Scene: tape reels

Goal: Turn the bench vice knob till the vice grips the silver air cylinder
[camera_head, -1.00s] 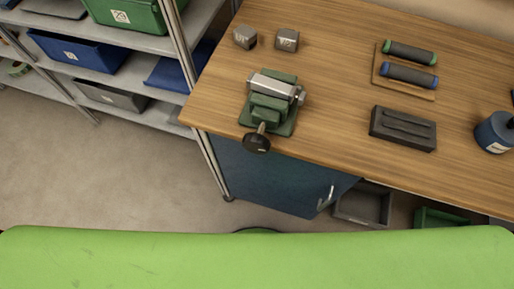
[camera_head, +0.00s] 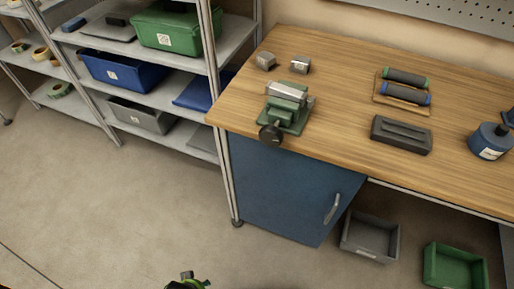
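The green bench vice (camera_head: 286,111) stands on the wooden workbench (camera_head: 345,100), near its left front corner. Its round black knob (camera_head: 271,134) faces me at the bench's front edge. The silver air cylinder (camera_head: 288,90) lies across the top of the vice between its jaws. I cannot tell whether the jaws touch it.
Two small metal blocks (camera_head: 299,65) sit behind the vice. A pad with two rollers (camera_head: 404,86), a dark grey block (camera_head: 401,135) and a blue container (camera_head: 489,142) are to the right. A shelf rack with a blue bin (camera_head: 122,71) stands left. Floor in front is clear.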

